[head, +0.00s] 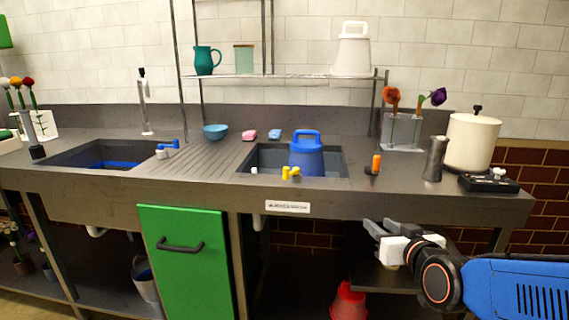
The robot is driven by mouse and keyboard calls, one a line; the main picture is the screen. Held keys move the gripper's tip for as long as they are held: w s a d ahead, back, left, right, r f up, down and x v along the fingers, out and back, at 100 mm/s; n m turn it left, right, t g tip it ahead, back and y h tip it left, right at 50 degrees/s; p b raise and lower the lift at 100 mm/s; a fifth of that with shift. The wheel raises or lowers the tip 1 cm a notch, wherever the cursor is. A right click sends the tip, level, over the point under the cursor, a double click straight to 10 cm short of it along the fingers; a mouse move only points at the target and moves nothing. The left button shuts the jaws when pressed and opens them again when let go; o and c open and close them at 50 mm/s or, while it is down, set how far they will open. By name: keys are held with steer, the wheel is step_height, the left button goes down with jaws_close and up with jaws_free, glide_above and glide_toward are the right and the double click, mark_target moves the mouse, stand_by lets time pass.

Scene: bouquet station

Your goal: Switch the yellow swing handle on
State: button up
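The yellow swing handle (291,173) is small and sits at the front edge of the right sink, in front of the blue jug. Its exact turn is too small to tell. My gripper (376,224) is below and to the right of it, in front of the counter's front edge. Its grey fingers are apart, pointing left, with nothing between them.
A blue lidded jug (307,158) stands in the right sink (262,160) behind the handle. An orange-topped item (375,165) stands to the right, near a grey cylinder (435,158). A blue handle (168,147) is by the left sink. A green door (186,258) is below.

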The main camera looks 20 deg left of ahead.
steer(key=s+a+r+n+t+y, duration=0.1)
steer(key=s+a+r+t+y, duration=0.15)
steer(key=a, duration=0.75)
steer(key=s+a+r+n+t+y, duration=0.1)
steer(key=s+a+t+y, duration=0.25)
steer(key=a, duration=0.65)
steer(key=shift+h, duration=0.4)
steer(key=x, duration=1.7)
steer(key=shift+f, duration=0.1)
jaws_close()
